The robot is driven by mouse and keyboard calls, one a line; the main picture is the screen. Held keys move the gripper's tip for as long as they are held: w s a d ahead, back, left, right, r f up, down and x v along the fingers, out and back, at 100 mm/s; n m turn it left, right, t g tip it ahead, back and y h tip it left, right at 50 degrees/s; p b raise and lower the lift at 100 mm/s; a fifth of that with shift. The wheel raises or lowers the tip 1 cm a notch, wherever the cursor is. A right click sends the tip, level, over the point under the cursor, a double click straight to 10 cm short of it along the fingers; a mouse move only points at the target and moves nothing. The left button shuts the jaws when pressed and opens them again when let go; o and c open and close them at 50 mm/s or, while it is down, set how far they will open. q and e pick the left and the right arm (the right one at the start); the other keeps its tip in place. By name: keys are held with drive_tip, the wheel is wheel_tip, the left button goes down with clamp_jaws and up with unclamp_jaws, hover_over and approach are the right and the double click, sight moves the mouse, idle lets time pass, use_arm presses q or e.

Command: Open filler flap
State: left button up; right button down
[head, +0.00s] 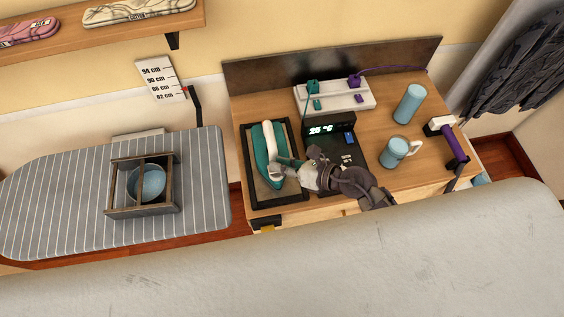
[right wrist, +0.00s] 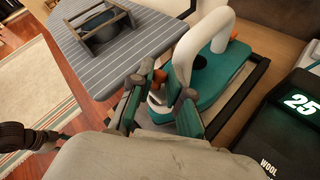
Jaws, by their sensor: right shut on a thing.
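A teal iron (head: 267,150) with a white handle lies on a dark-framed rest at the left of the wooden cabinet top. It also shows in the right wrist view (right wrist: 222,82). My right gripper (head: 297,166) is at the iron's front end. In the right wrist view, its fingers (right wrist: 161,96) stand on either side of the nose and are shut on a small part there. That part seems to be the filler flap, with white and orange bits between the fingers; the fingers partly hide it, and its opening angle cannot be told.
A black station with a lit display (head: 330,128) is right of the iron. Behind is a white power strip (head: 336,97) with cords. A blue mug (head: 395,152) and a blue cylinder (head: 409,104) stand right. The striped ironing board (head: 60,195) holds a wooden crate (head: 152,211).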

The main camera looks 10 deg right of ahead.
drive_tip(key=c, duration=1.1)
unclamp_jaws()
drive_tip(key=shift+c, duration=0.2)
drive_tip(key=v, duration=1.2)
drive_tip(key=shift+o, duration=0.2)
drive_tip(key=shift+w, duration=0.1)
